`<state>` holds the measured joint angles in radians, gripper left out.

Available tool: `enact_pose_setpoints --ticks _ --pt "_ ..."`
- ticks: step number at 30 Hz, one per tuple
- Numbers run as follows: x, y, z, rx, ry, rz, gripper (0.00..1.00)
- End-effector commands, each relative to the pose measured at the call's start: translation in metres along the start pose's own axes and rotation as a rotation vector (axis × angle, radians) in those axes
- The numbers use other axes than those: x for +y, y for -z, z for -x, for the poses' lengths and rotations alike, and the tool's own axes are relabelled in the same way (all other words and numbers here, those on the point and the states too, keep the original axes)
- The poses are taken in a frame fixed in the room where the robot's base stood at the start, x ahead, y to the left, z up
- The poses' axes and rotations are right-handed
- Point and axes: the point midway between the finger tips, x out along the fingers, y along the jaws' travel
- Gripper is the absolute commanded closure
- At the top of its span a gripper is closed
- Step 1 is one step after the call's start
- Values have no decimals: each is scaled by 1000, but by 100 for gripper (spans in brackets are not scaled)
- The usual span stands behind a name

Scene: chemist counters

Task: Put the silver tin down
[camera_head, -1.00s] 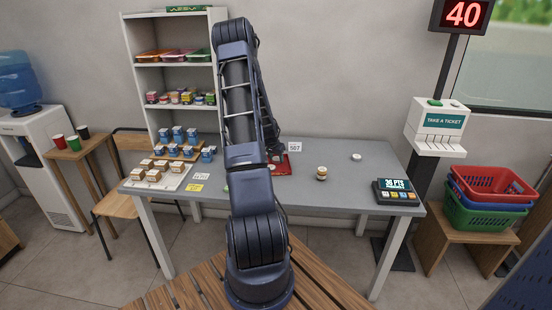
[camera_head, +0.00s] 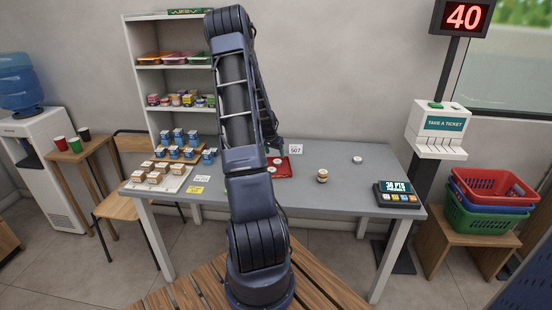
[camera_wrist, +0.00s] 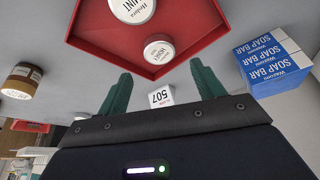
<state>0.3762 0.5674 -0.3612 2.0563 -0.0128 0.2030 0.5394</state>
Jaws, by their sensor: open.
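In the wrist view a red tray (camera_wrist: 205,22) holds two round tins with white labelled lids: one at the top edge (camera_wrist: 133,8) and one in its near corner (camera_wrist: 158,49). The sides of the near tin look pale or silvery; I cannot tell for certain which is the silver tin. My gripper (camera_wrist: 160,68) is open, with nothing between its green fingers. Its fingertips are apart from the near tin. In the head view the tray (camera_head: 287,174) lies on the grey counter beside my arm, which hides my gripper. Another white-lidded tin (camera_head: 357,159) stands alone further right.
A white-and-blue soap box (camera_wrist: 275,65) is right of the tray in the wrist view. A brown jar (camera_head: 322,175) stands right of the tray, and a card marked 507 (camera_head: 295,149) behind it. A card terminal (camera_head: 396,193) sits at the right. The counter between is clear.

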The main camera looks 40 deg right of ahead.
Motion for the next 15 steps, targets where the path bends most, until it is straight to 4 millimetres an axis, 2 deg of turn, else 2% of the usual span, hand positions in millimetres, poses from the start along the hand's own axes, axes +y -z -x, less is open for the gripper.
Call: enact_pose_setpoints --ticks 1,6,15 --pt "-1 0 10 2 2 1 32" --pt "-1 1 36 3 2 1 32" --pt "-1 -1 59 0 3 3 32"
